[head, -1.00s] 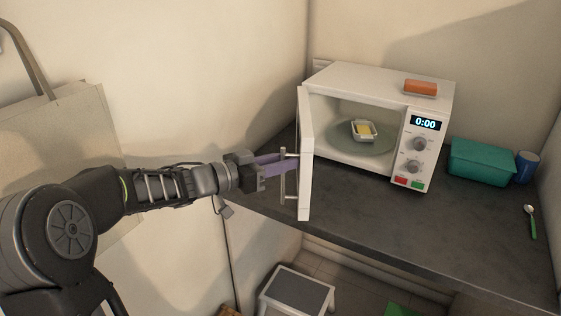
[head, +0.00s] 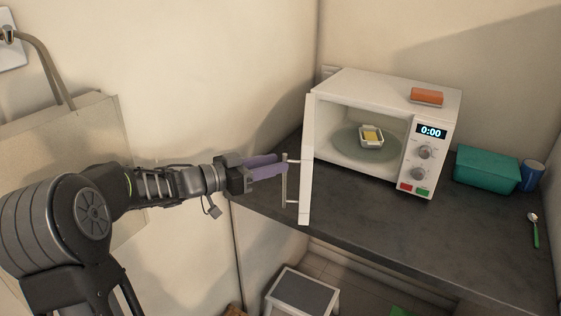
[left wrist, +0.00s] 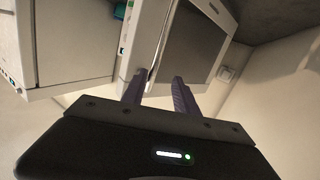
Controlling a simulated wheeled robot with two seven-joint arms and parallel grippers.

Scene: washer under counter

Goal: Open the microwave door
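The white microwave (head: 385,88) stands on the dark counter. Its door (head: 306,160) is swung wide open toward me, hinged on the left side, and the cavity is in plain view. A thin vertical handle (head: 284,188) is on the door's outer face. My left gripper (head: 284,166) is at the upper part of this handle. Its two purple fingers are apart in the left wrist view (left wrist: 158,85), with nothing visibly clamped. Whether the handle bar lies between the fingertips or beside them I cannot tell. My right gripper is not in view.
A dish with a yellow block (head: 371,136) sits on the turntable inside. An orange block (head: 427,96) lies on top of the microwave. A teal box (head: 487,170), blue cup (head: 532,176) and green-handled spoon (head: 534,230) are to the right. A stool (head: 302,294) stands below the counter.

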